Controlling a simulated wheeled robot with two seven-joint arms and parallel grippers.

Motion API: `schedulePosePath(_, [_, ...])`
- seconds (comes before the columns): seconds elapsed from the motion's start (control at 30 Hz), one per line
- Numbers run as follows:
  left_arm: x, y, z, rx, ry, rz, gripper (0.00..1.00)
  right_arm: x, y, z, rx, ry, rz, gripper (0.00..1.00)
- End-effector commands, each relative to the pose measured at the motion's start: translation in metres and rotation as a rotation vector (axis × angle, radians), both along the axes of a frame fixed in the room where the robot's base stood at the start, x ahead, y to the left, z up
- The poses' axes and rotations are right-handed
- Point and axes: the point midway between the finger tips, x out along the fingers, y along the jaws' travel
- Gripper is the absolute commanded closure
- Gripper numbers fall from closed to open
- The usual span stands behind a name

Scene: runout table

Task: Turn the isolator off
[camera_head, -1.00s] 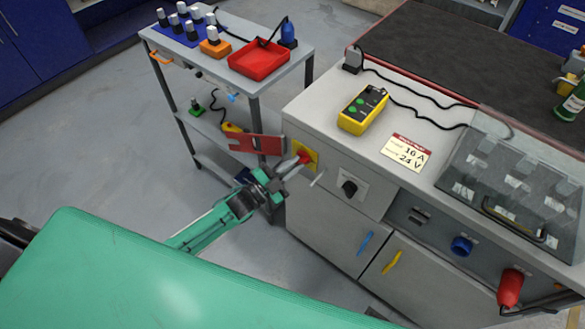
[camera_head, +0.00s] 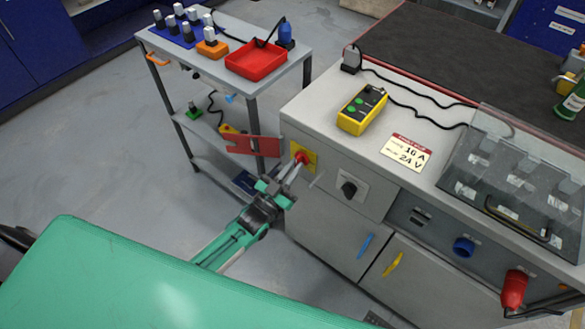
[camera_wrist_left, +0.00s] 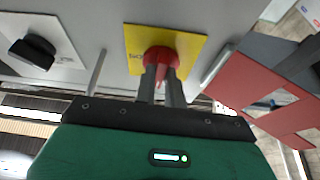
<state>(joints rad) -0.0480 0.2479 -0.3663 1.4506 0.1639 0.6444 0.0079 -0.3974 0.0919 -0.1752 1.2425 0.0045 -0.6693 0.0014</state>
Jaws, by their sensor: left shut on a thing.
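The isolator is a red rotary handle (camera_head: 301,158) on a yellow plate (camera_head: 311,157) on the front of the grey cabinet, near its left corner. In the left wrist view the red handle (camera_wrist_left: 160,56) sits in front of the yellow plate (camera_wrist_left: 190,43), which shows slightly tilted. My left gripper (camera_head: 294,168) is shut on the red handle. Its two fingers (camera_wrist_left: 160,82) reach up to the handle in the left wrist view and cover part of it. My right gripper is in neither view.
A black knob (camera_head: 349,189) is right of the isolator. A red slotted plate (camera_head: 254,145) sticks out to its left, close to my gripper. A yellow box with green buttons (camera_head: 362,110) lies on the cabinet top. A trolley (camera_head: 218,65) stands at the left.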

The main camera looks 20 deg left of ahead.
Motion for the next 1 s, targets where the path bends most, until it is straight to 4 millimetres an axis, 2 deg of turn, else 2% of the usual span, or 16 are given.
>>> schedulePosePath(0.63, [-0.0009, -0.0007, -0.0022, -0.044, 0.021, 0.000, 1.00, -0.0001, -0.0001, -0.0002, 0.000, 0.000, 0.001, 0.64])
schedulePosePath(0.67, [-0.0009, -0.0007, -0.0022, -0.044, 0.021, 0.000, 0.83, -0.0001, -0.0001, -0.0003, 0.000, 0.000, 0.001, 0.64])
schedulePosePath(0.73, [-0.0009, -0.0007, -0.0020, -0.043, 0.021, 0.000, 0.69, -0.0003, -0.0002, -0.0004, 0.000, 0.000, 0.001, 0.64])
schedulePosePath(0.77, [-0.0008, -0.0007, -0.0018, -0.043, 0.020, 0.000, 0.67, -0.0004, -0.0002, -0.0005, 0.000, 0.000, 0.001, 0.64])
schedulePosePath(1.0, [-0.0006, -0.0005, -0.0009, -0.044, 0.018, 0.000, 0.67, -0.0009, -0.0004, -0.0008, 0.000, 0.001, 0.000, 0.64])
